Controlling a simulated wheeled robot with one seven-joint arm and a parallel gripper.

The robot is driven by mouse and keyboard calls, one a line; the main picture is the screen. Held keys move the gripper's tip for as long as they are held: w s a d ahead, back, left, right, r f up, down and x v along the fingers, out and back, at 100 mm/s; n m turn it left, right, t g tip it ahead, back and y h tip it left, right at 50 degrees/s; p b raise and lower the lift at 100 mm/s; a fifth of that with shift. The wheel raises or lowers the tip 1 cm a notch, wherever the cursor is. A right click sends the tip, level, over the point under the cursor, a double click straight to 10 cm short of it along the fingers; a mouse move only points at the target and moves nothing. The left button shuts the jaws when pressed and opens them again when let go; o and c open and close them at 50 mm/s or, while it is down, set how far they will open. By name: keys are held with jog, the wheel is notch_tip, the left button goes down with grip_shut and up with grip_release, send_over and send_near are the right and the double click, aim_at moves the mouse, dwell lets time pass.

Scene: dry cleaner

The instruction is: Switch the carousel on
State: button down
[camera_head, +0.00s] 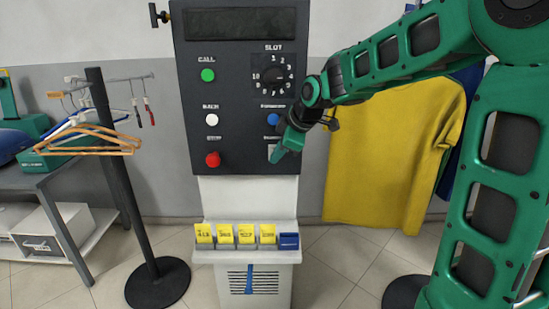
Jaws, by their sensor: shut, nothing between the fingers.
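The carousel's dark control panel (237,110) stands upright in front of me on a white pedestal. It carries a green button (208,75) labelled CALL, a white button (212,120), a blue button (273,119), a red button (213,159) and a numbered SLOT dial (278,76). My gripper (277,156) is shut and empty at the panel's lower right, in front of a small pale control (271,150) that it partly hides. I cannot tell whether the gripper touches it. The display (241,24) at the top is dark.
A tray (204,257) with several yellow tickets and a blue one juts out below the panel. A hanger stand (122,180) stands at left beside a grey table (60,172). A yellow garment (385,150) hangs at right, behind my arm.

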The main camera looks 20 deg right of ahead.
jog(key=shift+w, duration=0.1)
dwell(0.3)
jog(key=shift+w+d, duration=0.1)
jog(key=shift+r, duration=0.1)
dwell(0.3)
